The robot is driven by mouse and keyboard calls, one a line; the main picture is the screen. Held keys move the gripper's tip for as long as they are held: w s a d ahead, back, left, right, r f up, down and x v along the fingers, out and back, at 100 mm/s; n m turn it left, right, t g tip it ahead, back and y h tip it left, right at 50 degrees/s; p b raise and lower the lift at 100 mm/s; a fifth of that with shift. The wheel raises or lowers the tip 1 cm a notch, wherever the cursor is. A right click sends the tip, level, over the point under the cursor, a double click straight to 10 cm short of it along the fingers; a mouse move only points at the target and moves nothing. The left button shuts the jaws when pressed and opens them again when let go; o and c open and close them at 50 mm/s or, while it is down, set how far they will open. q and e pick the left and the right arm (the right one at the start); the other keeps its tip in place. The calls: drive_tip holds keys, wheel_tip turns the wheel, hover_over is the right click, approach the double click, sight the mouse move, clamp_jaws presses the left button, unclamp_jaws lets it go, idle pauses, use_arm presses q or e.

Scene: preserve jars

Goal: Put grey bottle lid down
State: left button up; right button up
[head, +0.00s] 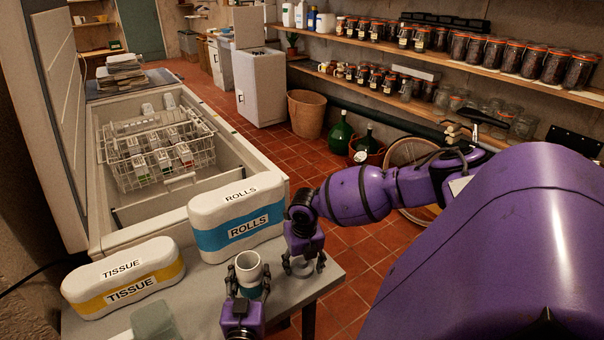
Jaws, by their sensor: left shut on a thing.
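A grey-white, open-topped bottle (249,265) with a teal lower part stands upright at the bottom middle of the head view. My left gripper (247,287) is shut on it from the near side, with a finger on each side. My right gripper (304,266) points down near the right corner of the grey table, just right of the bottle. Its fingers are apart. A small greyish shape shows between them; it may be the grey lid, but I cannot tell for certain, nor whether the fingers touch it.
On the grey table (200,297) stand a blue-banded ROLLS box (237,217), a yellow-banded TISSUE box (124,277) and a pale translucent container (155,320). An open chest freezer (125,214) with a wire basket lies behind. Jar shelves (460,57) line the right wall.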

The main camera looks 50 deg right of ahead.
sight(303, 270)
use_arm(q)
drive_tip(key=shift+s+a+f, duration=0.1)
drive_tip(key=shift+f, duration=0.4)
use_arm(e)
drive_tip(key=shift+o, duration=0.7)
drive_tip(key=shift+r, duration=0.1)
wheel_tip(303, 270, up, 12)
drive_tip(key=s, duration=0.1)
drive_tip(key=shift+s+a, duration=0.2)
drive_tip(key=shift+a, duration=0.2)
use_arm(q)
drive_tip(key=o, duration=1.4)
drive_tip(key=shift+o, duration=1.1)
drive_tip(key=shift+r, duration=0.3)
use_arm(e)
drive_tip(key=shift+w, duration=0.1)
use_arm(q)
drive_tip(key=v, duration=1.1)
drive_tip(key=shift+s+a, duration=0.25)
